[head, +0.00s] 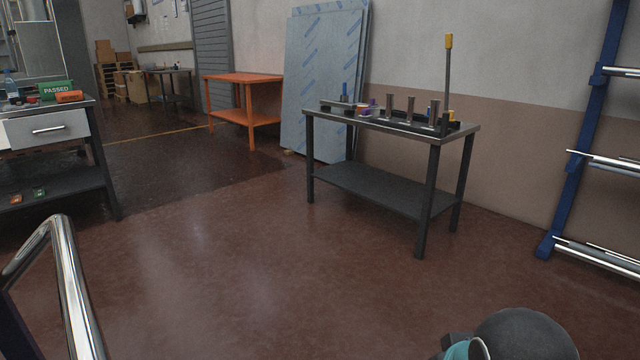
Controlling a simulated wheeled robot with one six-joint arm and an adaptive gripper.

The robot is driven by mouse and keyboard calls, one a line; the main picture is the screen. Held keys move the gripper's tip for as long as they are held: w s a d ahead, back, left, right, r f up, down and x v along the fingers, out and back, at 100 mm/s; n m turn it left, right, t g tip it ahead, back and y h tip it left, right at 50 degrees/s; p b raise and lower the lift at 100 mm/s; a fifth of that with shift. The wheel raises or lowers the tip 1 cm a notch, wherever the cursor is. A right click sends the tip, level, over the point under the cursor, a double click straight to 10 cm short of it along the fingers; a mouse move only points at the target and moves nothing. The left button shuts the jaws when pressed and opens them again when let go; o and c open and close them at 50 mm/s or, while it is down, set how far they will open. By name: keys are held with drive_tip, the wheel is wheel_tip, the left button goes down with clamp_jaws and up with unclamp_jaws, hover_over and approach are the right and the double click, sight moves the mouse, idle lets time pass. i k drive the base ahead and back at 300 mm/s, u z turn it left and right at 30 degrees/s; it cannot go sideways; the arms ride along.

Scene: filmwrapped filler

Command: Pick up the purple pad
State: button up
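A small purple thing (373,102), perhaps the purple pad, shows on the dark metal table (318,116) right of the middle in the head view. It is far off and too small to make out its shape. It sits among other items near the back left of the tabletop, partly hidden by them. My gripper's fingers are not in view. A dark rounded part with a teal band at the bottom right looks like a link of my arm, well short of the table.
The table also bears upright metal cylinders (411,107) and a tall post with a yellow top (447,75). Wrapped panels (322,70) lean behind it. A blue rack (575,150) stands right, an orange table (243,78) farther back, a drawer bench (50,128) left. The floor between is clear.

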sight(365, 113)
drive_tip(key=u, duration=0.4)
drive_tip(key=i, duration=1.35)
drive_tip(key=z, duration=0.45)
drive_tip(key=i, duration=2.4)
drive_tip(key=z, duration=0.25)
